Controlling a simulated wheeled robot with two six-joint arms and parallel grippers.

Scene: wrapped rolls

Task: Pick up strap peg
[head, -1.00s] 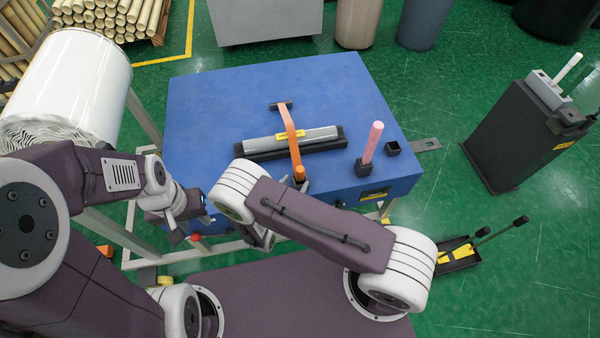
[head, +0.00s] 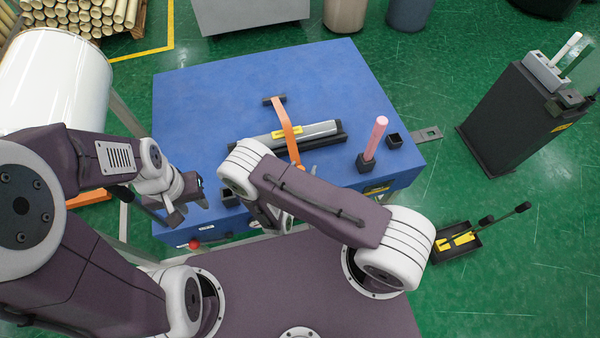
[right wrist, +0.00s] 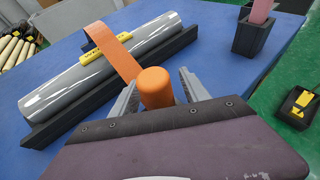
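The strap peg is an orange rounded peg (right wrist: 156,88) at the near end of an orange strap. The strap (head: 287,128) runs over a wrapped grey roll (head: 308,133) lying in a black cradle on the blue table. In the right wrist view my right gripper (right wrist: 160,96) is open, its two grey fingers on either side of the peg, with a gap visible at the right finger. My left gripper (head: 186,210) appears open and empty, near the table's front left edge.
A pink stick stands in a black holder (head: 366,163), beside an empty black socket (head: 395,140). A small black block (head: 229,198) is at the front edge. The blue table (head: 210,110) is clear at back left. A white roll stands at left.

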